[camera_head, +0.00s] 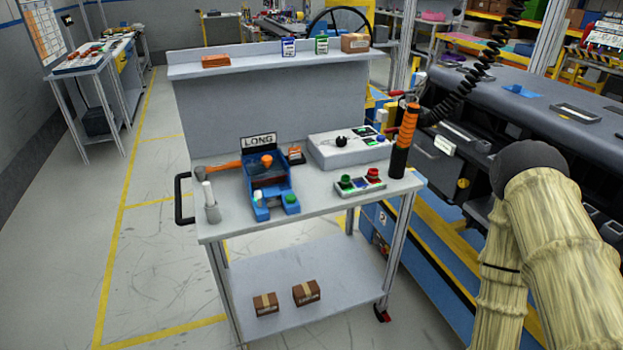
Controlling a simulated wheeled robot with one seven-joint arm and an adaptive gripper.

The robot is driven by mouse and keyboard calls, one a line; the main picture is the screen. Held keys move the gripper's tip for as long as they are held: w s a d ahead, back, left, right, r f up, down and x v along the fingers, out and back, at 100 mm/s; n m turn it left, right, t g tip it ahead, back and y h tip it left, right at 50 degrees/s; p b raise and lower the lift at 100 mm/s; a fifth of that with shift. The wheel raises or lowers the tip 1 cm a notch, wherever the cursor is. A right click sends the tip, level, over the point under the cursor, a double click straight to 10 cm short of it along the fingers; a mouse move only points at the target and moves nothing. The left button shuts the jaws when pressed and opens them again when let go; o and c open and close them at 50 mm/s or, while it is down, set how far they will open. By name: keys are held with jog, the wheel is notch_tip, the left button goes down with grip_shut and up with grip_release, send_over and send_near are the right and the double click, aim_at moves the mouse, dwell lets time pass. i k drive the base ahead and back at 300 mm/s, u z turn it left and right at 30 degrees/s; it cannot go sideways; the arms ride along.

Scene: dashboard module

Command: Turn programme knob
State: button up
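A small black knob (341,140) sits on top of a light grey control box (325,157) at the back right of the grey workbench trolley (322,202). It is probably the programme knob; its pointer setting is too small to read. A small display panel (364,131) and a blue and green part lie on the box to the right of the knob. My arm, in a beige sleeve, stands at the right of the view, apart from the trolley. My gripper is not in view.
An orange and black screwdriver (407,134) stands upright right of the box. A button panel (361,184) with green and red buttons lies in front. A blue fixture (268,184) with a LONG sign (258,141) stands left. A dashboard (540,105) is at right; floor at left is clear.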

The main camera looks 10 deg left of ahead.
aim_at(341, 141)
jog(key=z, duration=0.05)
jog(key=k, duration=0.4)
jog(key=u, duration=0.65)
jog(key=i, duration=1)
jog(key=u, duration=0.35)
